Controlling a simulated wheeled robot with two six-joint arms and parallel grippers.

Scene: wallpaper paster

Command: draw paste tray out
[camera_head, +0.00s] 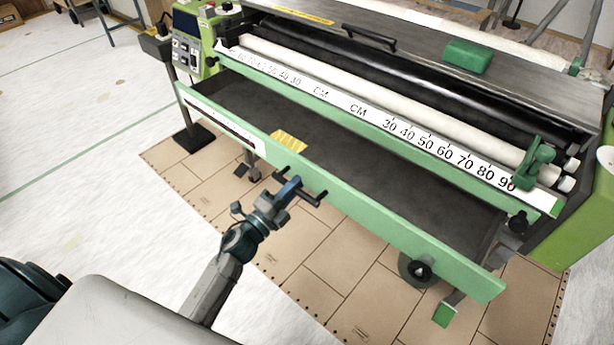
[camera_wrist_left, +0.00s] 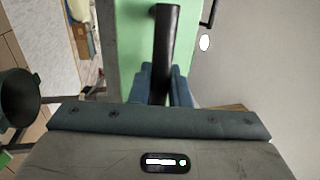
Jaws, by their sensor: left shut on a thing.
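The paste tray (camera_head: 385,165) is a dark, shallow tray with a long light green front panel (camera_head: 400,240), and it stands out from under the rollers of the machine. A dark bar handle is on the front panel, and it shows upright in the left wrist view (camera_wrist_left: 165,40). My left gripper (camera_head: 290,190) is at the front panel, shut on the handle; its blue fingers (camera_wrist_left: 163,85) lie on both sides of the bar. My right gripper is not in view.
The green and grey pasting machine (camera_head: 440,90) fills the upper right, with a CM scale and a green block (camera_head: 467,56) on top. A control box (camera_head: 187,45) stands at its left. Brown sheets (camera_head: 290,260) cover the floor in front; open floor (camera_head: 80,120) lies to the left.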

